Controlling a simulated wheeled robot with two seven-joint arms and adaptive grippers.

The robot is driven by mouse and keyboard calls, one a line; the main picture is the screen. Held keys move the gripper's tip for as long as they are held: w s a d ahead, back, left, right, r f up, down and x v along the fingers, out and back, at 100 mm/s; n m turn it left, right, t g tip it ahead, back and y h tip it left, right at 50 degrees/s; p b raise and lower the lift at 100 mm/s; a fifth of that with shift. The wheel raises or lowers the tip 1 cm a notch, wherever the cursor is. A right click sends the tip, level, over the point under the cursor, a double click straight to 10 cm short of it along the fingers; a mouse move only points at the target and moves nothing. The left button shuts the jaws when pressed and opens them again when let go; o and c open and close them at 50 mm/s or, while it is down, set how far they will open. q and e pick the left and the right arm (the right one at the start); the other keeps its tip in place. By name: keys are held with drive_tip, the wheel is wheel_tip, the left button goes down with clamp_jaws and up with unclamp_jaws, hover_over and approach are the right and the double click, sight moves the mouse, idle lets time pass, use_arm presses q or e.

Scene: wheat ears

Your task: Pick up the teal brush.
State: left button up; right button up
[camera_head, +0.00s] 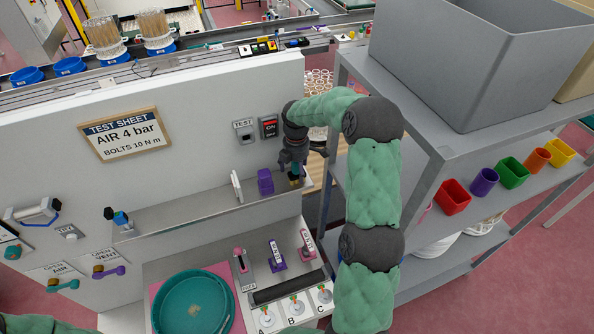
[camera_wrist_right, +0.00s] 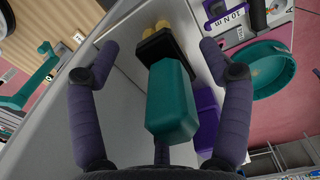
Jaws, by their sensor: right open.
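The teal brush has a teal block handle (camera_wrist_right: 172,100), a black collar and yellow tufts. In the wrist view it lies between the two dark purple fingers of my right gripper (camera_wrist_right: 160,47), with visible gaps on both sides. In the head view my right gripper (camera_head: 295,160) is open and points down over the shelf ledge (camera_head: 215,208) at its right end. Below the fingers a small dark and yellow part of the brush (camera_head: 295,182) shows; the rest is hidden by the gripper. My left gripper is out of view.
A purple block (camera_head: 265,181) and a thin white plate (camera_head: 236,186) stand left of the gripper on the ledge. The white panel with a red switch (camera_head: 269,127) rises behind. A grey shelf rack (camera_head: 440,165) with coloured cups stands right. A teal round tray (camera_head: 160,318) lies below.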

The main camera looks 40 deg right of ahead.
drive_tip(key=c, duration=1.3)
drive_tip(key=shift+o, duration=0.2)
